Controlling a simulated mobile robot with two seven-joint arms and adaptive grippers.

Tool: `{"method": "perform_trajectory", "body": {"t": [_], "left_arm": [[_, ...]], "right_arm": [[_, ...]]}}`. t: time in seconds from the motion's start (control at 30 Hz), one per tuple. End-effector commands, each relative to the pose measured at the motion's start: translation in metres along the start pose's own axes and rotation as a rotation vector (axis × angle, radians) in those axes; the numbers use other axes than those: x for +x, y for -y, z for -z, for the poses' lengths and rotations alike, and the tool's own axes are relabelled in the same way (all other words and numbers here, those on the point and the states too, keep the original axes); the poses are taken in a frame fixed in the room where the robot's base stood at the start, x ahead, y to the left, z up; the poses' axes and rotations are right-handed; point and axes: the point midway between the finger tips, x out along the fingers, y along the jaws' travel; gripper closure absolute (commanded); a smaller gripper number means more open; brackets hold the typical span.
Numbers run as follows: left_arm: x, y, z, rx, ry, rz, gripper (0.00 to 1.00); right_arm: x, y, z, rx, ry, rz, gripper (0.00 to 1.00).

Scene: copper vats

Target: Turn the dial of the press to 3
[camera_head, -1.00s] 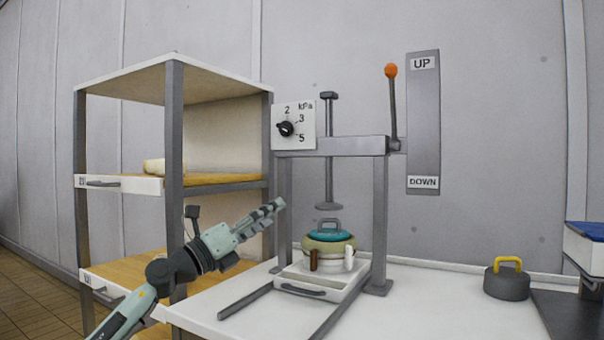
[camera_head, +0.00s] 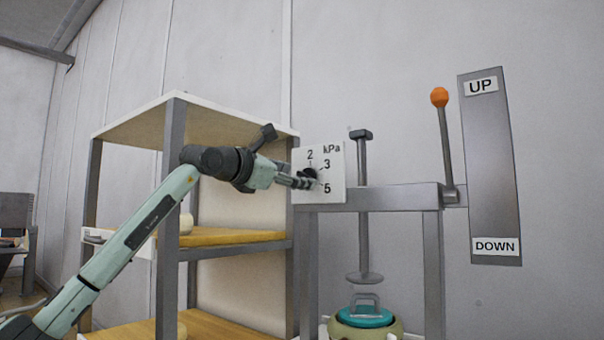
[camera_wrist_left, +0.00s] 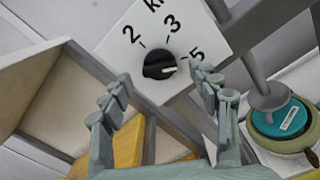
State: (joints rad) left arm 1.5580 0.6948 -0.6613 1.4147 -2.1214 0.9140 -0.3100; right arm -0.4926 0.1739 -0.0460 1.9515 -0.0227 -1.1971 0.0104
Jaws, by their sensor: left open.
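The press dial is a black round knob (camera_wrist_left: 160,66) on a white panel (camera_head: 332,192) marked 2, 3, 5 and kPa. The dial (camera_head: 310,173) is partly covered by my fingers in the head view. Its white pointer mark faces the 5 side in the left wrist view. My left gripper (camera_head: 308,183) is in front of the panel. In the left wrist view its fingers (camera_wrist_left: 160,82) are open, with the knob between and beyond the tips. I cannot tell whether they touch it. My right gripper is not in view.
The grey press frame (camera_head: 390,197) carries a lever with an orange ball (camera_head: 439,97) beside an UP/DOWN plate (camera_head: 493,165). A pot with a teal lid (camera_head: 364,317) stands under the press plate (camera_head: 364,278). A shelf unit (camera_head: 176,150) stands left, close behind my left arm.

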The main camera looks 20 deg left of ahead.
Motion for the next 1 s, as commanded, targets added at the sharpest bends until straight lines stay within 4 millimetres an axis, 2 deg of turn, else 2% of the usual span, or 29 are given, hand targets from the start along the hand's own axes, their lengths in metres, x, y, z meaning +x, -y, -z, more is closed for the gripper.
{"method": "perform_trajectory", "body": {"t": [0.1,0.2,0.5,0.9,1.0], "left_arm": [[0.016,-0.001,-0.002,-0.001,0.000,0.001,0.39],[0.023,0.000,-0.001,0.000,0.001,0.000,0.39],[0.026,0.000,0.000,0.000,0.001,0.000,0.39],[0.026,0.000,0.000,0.000,0.002,0.000,0.87],[0.026,0.000,0.000,-0.002,0.002,0.001,0.89]], "right_arm": [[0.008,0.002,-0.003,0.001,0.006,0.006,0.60],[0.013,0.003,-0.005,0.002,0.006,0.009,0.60],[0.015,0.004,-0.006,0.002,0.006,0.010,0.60],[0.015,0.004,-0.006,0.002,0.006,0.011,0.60],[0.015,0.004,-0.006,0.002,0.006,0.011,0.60]]}}
